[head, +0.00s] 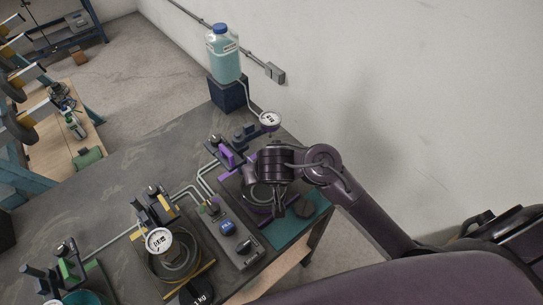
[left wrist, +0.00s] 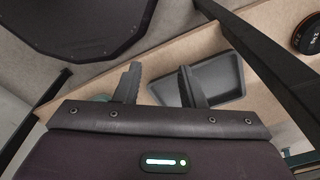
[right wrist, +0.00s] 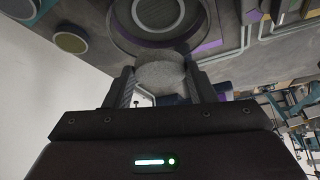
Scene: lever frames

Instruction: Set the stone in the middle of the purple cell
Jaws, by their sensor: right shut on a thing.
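The stone (right wrist: 160,74) is a pale grey, rounded, rough block in the right wrist view. My right gripper (right wrist: 162,84) is shut on it, one finger at each side. In the head view my right gripper (head: 279,212) hangs over the purple cell (head: 224,158), whose purple parts and round ring show around it; the stone is hidden there. In the right wrist view the cell's round ring and a purple strip (right wrist: 208,47) lie beyond the stone. Whether the stone touches the cell I cannot tell. My left gripper (left wrist: 158,84) is open and empty, seen only in the left wrist view.
A yellow cell with a coil (head: 178,262), a gauge (head: 159,241) and a black 1 kg weight (head: 196,293) stand to the left. A control box (head: 232,240) is between the cells. A bottle (head: 224,62) stands at the back. A teal mat (head: 285,232) lies at the right edge.

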